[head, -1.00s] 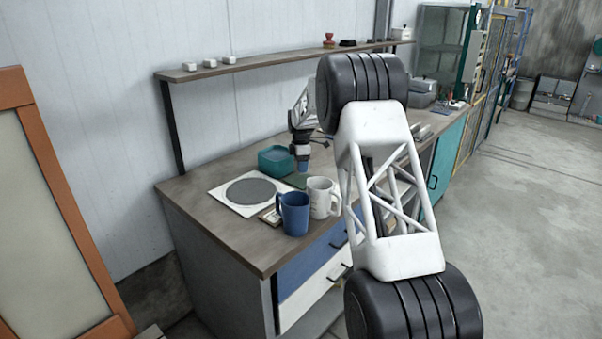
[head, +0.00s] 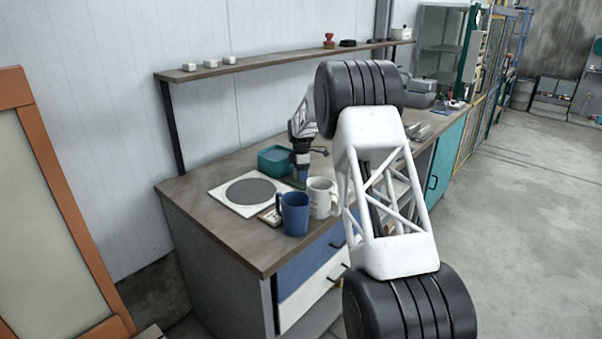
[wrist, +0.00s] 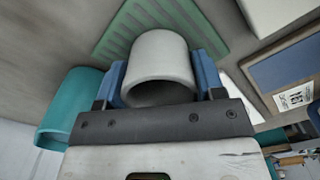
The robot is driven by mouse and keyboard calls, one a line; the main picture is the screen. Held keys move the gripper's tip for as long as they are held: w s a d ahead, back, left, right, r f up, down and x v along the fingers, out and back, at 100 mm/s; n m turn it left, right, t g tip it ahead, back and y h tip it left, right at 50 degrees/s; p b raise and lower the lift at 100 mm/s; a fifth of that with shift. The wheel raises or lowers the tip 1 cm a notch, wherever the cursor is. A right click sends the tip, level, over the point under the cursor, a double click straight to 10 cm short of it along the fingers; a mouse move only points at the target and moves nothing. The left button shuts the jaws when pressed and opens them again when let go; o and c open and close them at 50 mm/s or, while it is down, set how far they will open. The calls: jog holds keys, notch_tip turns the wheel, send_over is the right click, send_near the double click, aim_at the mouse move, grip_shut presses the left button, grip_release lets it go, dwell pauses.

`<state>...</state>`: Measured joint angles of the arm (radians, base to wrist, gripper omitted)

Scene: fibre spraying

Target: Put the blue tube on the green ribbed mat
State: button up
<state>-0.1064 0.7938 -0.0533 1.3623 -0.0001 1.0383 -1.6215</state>
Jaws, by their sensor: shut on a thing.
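My gripper (wrist: 162,72) is shut on a tube (wrist: 160,55) that looks pale grey-white in the wrist view, with a blue finger on each side of it. No separate blue tube shows. The green ribbed mat (wrist: 135,28) lies just beyond and under the tube, which hides part of it. I cannot tell whether the tube touches the mat. In the head view my gripper (head: 302,174) points down over the mat, between the teal box and the mugs. Only a small green part of the mat (head: 292,182) shows there.
A teal box (head: 275,160) stands close behind the gripper. A blue mug (head: 294,213) and a white mug (head: 321,197) stand in front. A white plate with a grey disc (head: 250,191) lies to the left. A shelf (head: 270,60) runs along the wall.

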jog(key=shift+f, duration=0.15)
jog(key=o, duration=1.1)
notch_tip(320, 180, up, 12)
dwell(0.7)
